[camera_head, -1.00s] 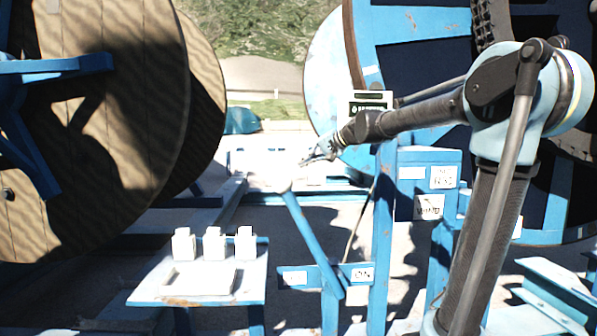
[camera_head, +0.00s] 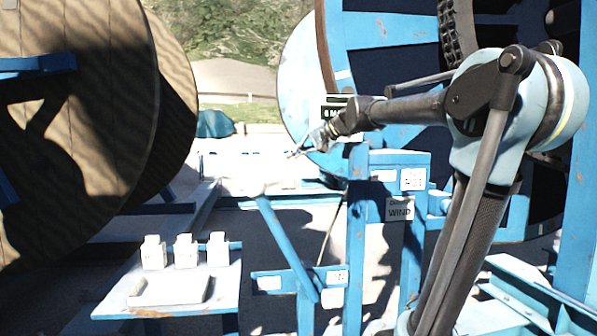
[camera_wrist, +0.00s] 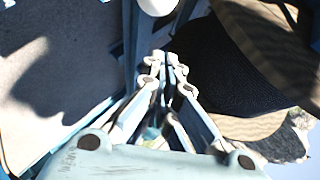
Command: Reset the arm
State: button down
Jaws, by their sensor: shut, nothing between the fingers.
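My gripper (camera_head: 294,154) is at the end of my arm, in the middle of the head view. It is shut and empty, in the air above and to the right of the blue lever (camera_head: 287,248) and its pale knob (camera_head: 250,187). In the wrist view my gripper's fingers (camera_wrist: 165,58) meet at the tips with nothing between them. A white rounded thing (camera_wrist: 158,5), probably the lever knob, shows beyond them at the top edge, apart from the tips. My arm is bent at a high elbow on the right.
A blue table (camera_head: 220,290) at the lower left holds three white blocks (camera_head: 185,252) and a shallow white tray (camera_head: 168,290). A large wooden reel (camera_head: 100,120) stands left. A blue post (camera_head: 357,240) with labels, including a WIND sign (camera_head: 400,209), stands near my arm.

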jog(key=s+d+f+g+h, duration=0.1)
jog(key=s+d+f+h, duration=0.2)
jog(key=s+d+f, duration=0.6)
jog(key=s+d+f+g+h, duration=0.1)
jog(key=s+d+f+h, duration=0.3)
jog(key=s+d+f, duration=0.5)
jog(key=s+d+f+n+g+h, duration=0.1)
jog(key=s+d+f+h, duration=0.2)
jog(key=s+d+f, duration=0.6)
jog(key=s+f, duration=0.2)
jog(key=f, duration=0.6)
jog(key=s+f, duration=0.2)
jog(key=f, duration=0.5)
jog(key=shift+s+f+h, duration=0.25)
jog(key=shift+f+h, duration=0.1)
jog(key=shift+h, duration=0.05)
